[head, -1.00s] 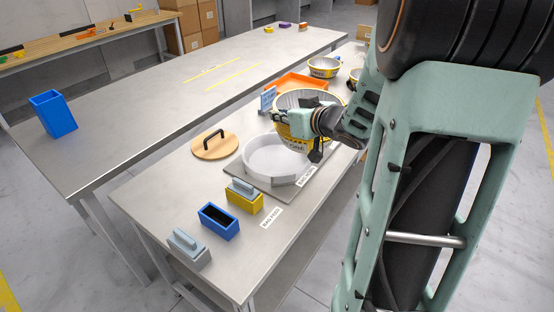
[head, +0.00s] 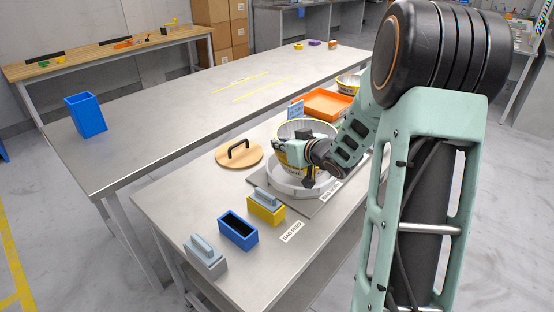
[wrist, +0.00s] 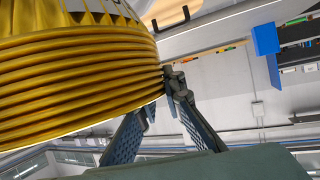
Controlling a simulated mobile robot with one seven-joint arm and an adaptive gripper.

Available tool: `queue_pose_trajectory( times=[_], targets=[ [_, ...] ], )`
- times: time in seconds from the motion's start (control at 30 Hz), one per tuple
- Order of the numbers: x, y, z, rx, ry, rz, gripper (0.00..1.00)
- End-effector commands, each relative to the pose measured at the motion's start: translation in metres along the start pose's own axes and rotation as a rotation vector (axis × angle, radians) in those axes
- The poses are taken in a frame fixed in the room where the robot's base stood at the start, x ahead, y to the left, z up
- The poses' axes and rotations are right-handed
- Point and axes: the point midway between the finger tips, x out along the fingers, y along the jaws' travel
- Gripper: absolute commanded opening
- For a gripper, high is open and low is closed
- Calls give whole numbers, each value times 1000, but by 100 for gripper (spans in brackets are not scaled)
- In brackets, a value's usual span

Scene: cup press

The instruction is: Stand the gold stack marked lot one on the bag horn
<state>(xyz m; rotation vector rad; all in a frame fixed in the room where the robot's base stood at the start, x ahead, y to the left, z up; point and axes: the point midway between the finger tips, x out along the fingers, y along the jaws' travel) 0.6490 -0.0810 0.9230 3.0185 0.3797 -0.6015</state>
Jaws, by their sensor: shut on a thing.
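The gold stack (wrist: 75,75) fills the left of the wrist view, a pile of ribbed, nested gold rims. In the head view the stack (head: 284,153) is a yellow-gold bowl-like shape with a pale fluted inside and dark lettering, partly hidden by my gripper. My gripper (head: 306,160) is shut on the stack at its near right side. The bag horn (head: 276,186), a white round ring on a grey plate labelled in print, lies right under the stack. I cannot tell whether the stack touches it. The lot mark is not readable.
A wooden lid with black handle (head: 239,153) lies left of the ring. Yellow (head: 266,208), blue (head: 238,230) and grey (head: 206,256) blocks line the near edge. An orange tray (head: 327,103), a blue sign (head: 296,108) and another bowl (head: 349,83) stand behind.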

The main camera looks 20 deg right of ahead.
Motion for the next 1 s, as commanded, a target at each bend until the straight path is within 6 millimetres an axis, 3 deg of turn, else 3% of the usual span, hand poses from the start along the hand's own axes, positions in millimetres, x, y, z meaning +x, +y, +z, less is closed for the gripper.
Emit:
queue_pose_trajectory(
  times=[0.23, 0.4, 0.83, 0.87, 1.0],
  targets=[
    [17, -4, 10, 0, 1, -1, 0],
    [27, -4, 35, 2, -1, 1, 0],
    [29, -4, 40, -1, 2, 1, 0],
    [29, -4, 40, 0, 1, 1, 10],
    [29, -4, 40, 0, 0, 1, 26]
  ],
)
